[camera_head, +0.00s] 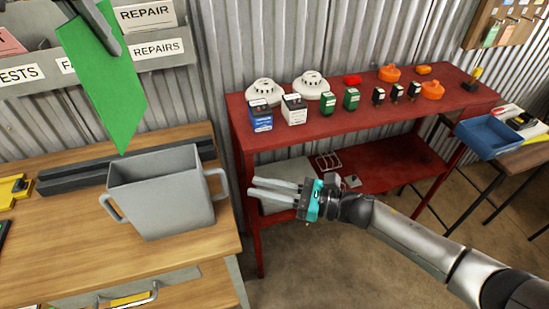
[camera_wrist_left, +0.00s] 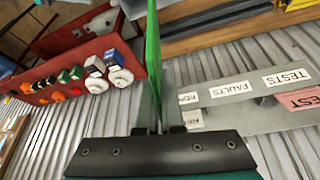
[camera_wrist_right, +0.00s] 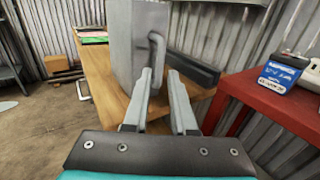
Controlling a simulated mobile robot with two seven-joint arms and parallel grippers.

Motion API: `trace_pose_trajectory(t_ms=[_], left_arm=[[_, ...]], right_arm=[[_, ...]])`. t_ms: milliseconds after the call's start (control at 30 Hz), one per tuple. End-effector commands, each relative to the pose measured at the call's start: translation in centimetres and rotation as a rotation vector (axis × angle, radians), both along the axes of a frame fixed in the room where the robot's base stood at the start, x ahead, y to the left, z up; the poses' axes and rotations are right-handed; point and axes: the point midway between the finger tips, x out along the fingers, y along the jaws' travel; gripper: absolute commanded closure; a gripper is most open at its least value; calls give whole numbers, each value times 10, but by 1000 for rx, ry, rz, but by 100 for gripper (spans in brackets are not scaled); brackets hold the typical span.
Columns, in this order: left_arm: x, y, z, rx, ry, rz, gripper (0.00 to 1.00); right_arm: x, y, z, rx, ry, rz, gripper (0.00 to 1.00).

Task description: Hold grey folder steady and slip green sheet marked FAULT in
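The grey folder (camera_head: 168,200) is an open-topped, upright holder with a loop handle on each side, standing on the wooden bench. It also shows in the right wrist view (camera_wrist_right: 118,45). My left gripper (camera_head: 100,25) is shut on the green sheet (camera_head: 108,90), which hangs tilted above and left of the folder's mouth, its lowest corner near the back rim. The left wrist view shows the sheet edge-on (camera_wrist_left: 153,65); no FAULT marking is readable. My right gripper (camera_head: 250,188) is open and empty, its fingers (camera_wrist_right: 163,80) pointing at the folder's right handle, seemingly just short of it.
Grey wall pockets (camera_head: 165,58) labelled TESTS, REPAIRS and, in the left wrist view, FAULTS (camera_wrist_left: 232,89) are behind the sheet. A dark rail (camera_head: 75,178) lies behind the folder. A red table (camera_head: 330,128) with detectors and small boxes stands right of the bench (camera_head: 200,255).

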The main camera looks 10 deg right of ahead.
Motion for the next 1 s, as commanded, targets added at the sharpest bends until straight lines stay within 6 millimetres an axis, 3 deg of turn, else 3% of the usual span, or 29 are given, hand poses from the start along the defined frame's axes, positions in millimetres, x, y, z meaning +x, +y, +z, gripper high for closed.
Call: trace_pose_trajectory(t_ms=[200,433,600,900,1000], left_arm=[[0,0,0,0,0,0,100],[0,0,0,0,0,0,100],[0,0,0,0,0,0,100],[0,0,0,0,0,0,100],[0,0,0,0,0,0,100]], right_arm=[[22,40,1,3,-1,0,75],[38,70,0,3,3,-2,75],[44,81,0,3,3,-3,75],[45,83,0,1,4,-3,75],[45,82,0,1,4,-3,84]])
